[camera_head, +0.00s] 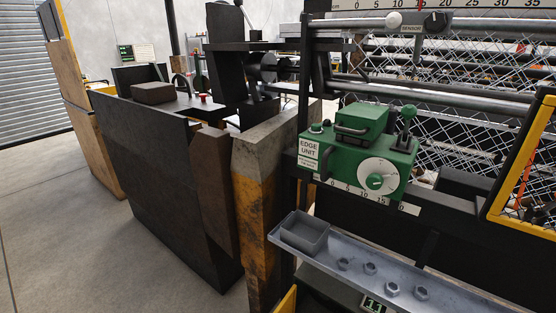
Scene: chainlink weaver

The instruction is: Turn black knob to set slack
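A round black knob (436,22) with a light mark sits near the top right, on the grey bar beside a label reading SENSOR (411,28). A small white round knob (394,20) is to the left of that label. Below, a green box (352,145) labelled EDGE UNIT carries a white dial (379,180) with a green centre and a green ball-topped lever (408,113). No label reading slack can be made out. Neither of my grippers is in view.
A numbered scale (480,4) runs above the black knob. Chain-link mesh (480,130) fills the machine behind. A grey metal tray (375,268) with a small grey bin (304,232) and several nuts juts out in front. A yellow frame (525,165) stands at right.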

